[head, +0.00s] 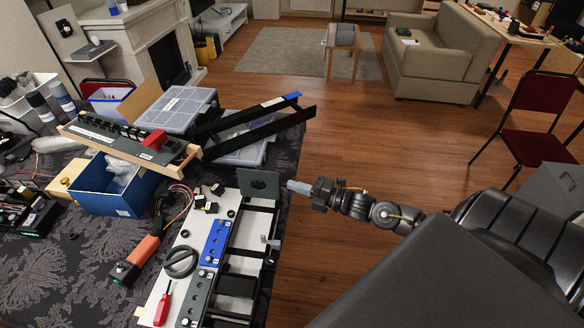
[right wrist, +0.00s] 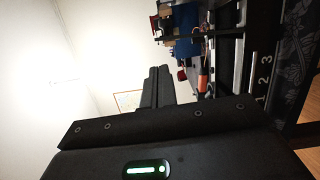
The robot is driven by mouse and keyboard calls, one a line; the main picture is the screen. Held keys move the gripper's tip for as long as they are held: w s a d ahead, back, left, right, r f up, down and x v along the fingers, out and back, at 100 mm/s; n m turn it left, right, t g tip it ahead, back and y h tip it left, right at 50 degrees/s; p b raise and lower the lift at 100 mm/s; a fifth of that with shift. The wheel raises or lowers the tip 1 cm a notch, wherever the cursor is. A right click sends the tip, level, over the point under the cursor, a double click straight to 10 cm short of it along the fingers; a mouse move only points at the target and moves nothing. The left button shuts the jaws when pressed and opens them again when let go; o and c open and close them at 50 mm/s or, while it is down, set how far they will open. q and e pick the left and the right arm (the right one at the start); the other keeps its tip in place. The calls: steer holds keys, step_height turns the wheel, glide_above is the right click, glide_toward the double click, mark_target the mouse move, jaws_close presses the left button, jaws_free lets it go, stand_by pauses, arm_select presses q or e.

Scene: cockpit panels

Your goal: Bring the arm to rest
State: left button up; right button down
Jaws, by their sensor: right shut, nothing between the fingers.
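My right gripper (head: 300,187) reaches in from the right in the head view. Its grey fingers are shut with nothing between them. Its tip is just right of the dark square plate (head: 259,184) at the far end of the cockpit panel (head: 222,225); I cannot tell whether they touch. In the right wrist view the shut dark fingers (right wrist: 159,85) point toward a pale wall, with the panel at the upper right. My left gripper is not in view.
Open wooden floor (head: 330,130) lies beyond the gripper. A red chair (head: 520,130) stands at the right.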

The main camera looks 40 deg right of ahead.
steer(key=shift+w+a, duration=0.1)
steer(key=shift+w, duration=0.05)
steer(key=s+d+f+m+g+h, duration=0.1)
steer(key=d+f+m+h, duration=0.2)
steer(key=d+f+m, duration=0.35)
steer(key=s+d+f+m+g+h, duration=0.1)
steer(key=d+f+m+h, duration=0.25)
steer(key=f, duration=0.65)
steer(key=s+d+f+m+g+h, duration=0.1)
steer(key=s+f+m+g+h, duration=0.15)
steer(key=s+f, duration=0.45)
steer(key=s+d+f+m+g+h, duration=0.15)
steer(key=s+f+m, duration=0.25)
steer(key=f, duration=0.6)
steer(key=s+a+f+m+g+b, duration=0.1)
steer(key=s+a+f+m+g, duration=0.15)
steer(key=s+f, duration=0.45)
steer(key=s+a+f+m+g, duration=0.1)
steer(key=s+a+f+g, duration=0.2)
steer(key=s+f, duration=0.35)
steer(key=s+a+f+m+g+y, duration=0.1)
steer(key=s+a+f+m+g, duration=0.1)
steer(key=s+a, duration=1.2)
step_height(320, 180, down, 2)
steer(key=shift+s+a+f+g+b, duration=0.1)
steer(key=shift+s+a+g+b, duration=0.4)
steer(key=shift+s, duration=0.5)
steer(key=shift+d, duration=0.15)
